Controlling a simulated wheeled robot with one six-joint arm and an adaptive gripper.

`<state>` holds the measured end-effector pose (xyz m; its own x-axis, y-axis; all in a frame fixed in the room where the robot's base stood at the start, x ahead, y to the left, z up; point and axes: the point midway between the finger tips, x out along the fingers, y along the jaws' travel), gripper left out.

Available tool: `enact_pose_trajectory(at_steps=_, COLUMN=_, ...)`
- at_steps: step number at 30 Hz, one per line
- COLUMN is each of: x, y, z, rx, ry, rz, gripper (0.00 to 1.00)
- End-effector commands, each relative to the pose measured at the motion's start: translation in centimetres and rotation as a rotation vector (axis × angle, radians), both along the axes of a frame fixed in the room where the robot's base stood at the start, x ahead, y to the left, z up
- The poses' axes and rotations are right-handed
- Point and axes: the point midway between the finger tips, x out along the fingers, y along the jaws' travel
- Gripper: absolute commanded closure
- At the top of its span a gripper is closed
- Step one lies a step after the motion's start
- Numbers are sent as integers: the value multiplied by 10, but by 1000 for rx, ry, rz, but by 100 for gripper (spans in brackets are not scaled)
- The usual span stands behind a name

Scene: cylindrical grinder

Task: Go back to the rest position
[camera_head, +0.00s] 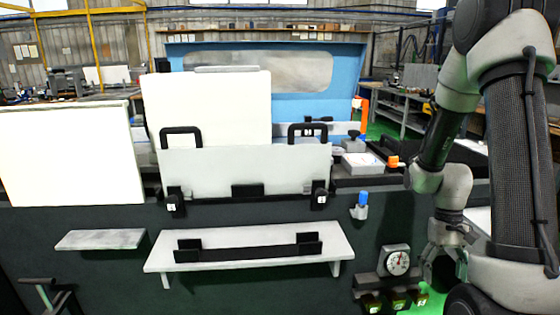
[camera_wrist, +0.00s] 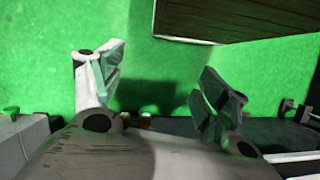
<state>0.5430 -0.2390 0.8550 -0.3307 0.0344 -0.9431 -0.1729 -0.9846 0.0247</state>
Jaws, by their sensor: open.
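My gripper (camera_head: 446,264) hangs at the lower right in the head view, at the end of my grey and black arm. It is just right of a dial gauge (camera_head: 397,262) on the front of the machine. In the wrist view my gripper (camera_wrist: 165,90) shows its two fingers spread wide apart. Nothing is between them, only the green floor (camera_wrist: 145,45) below. The cylindrical grinder (camera_head: 340,70) stands behind, with a blue back housing and a dark front.
A white shelf (camera_head: 250,234) with a black holder (camera_head: 248,252) juts from the machine front, and a smaller grey shelf (camera_head: 100,239) is left of it. Pale guard panels (camera_head: 245,170) with black handles stand above. A dark panel (camera_wrist: 230,15) shows at the wrist view's top.

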Motion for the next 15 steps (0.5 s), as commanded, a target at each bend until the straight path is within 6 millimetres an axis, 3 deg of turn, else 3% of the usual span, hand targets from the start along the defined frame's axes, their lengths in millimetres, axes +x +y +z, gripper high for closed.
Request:
enact_pose_trajectory(at_steps=1, x=-5, y=7, z=28, rx=-5, ry=-20, rz=2, gripper=25)
enact_pose_trajectory(at_steps=6, x=-33, y=33, z=105, rx=-11, ry=-83, rz=12, gripper=25)
enact_pose_trajectory(at_steps=15, x=-71, y=68, z=198, rx=-27, ry=-374, rz=76, gripper=25)
